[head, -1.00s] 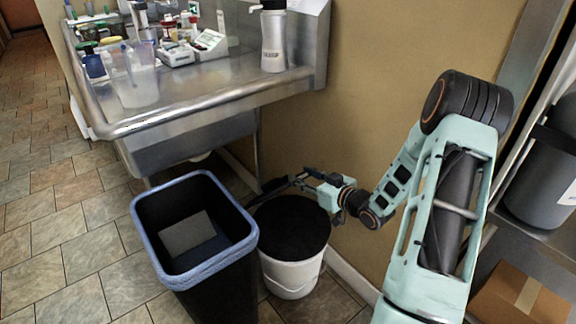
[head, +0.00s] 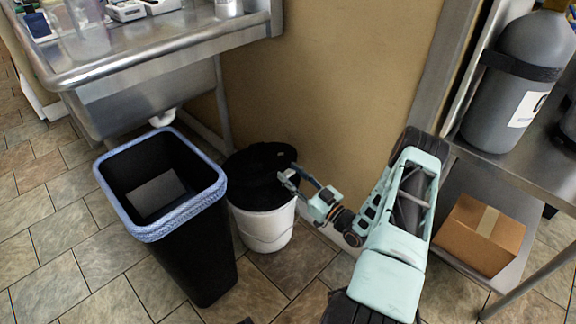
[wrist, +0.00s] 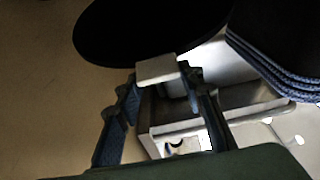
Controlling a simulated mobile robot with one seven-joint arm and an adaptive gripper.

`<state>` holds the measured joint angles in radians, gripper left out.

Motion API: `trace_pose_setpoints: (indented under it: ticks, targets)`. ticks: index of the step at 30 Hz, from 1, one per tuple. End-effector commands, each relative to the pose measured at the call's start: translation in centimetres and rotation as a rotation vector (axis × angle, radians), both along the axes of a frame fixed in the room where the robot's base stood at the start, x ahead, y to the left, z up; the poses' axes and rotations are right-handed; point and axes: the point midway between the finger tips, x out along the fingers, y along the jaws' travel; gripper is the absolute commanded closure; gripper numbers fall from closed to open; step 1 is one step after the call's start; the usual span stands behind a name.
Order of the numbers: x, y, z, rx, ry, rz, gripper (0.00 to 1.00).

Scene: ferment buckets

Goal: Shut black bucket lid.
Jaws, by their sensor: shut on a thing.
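The white bucket (head: 265,232) stands on the tiled floor against the wall in the head view. Its black lid (head: 258,165) lies over the top. Whether the lid is flush or slightly raised is hard to tell. In the wrist view the lid (wrist: 140,30) is a dark disc at the top, just beyond my gripper (wrist: 158,82). A pale block (wrist: 157,68) shows at the fingertips. The exact contact is dark and partly hidden.
A tall black bin (head: 190,240) with a blue liner rim stands close on the bucket's left. A steel sink counter (head: 150,50) is above and behind. A steel shelf at right holds a grey cylinder (head: 515,85) and a cardboard box (head: 480,232). Floor in front is open.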

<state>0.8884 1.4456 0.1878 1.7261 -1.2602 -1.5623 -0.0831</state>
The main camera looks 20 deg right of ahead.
Motion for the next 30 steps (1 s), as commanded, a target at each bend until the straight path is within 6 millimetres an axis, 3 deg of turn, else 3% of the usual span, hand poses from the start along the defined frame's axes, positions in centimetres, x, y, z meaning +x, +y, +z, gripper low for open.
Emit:
trace_pose_setpoints:
  ticks: [15, 30]
  targets:
    - [-1.2, -0.3, -6.2, 0.075, -0.181, 0.002, 1.0]
    - [-1.3, -0.5, -8.6, 0.104, -0.252, 0.003, 1.0]
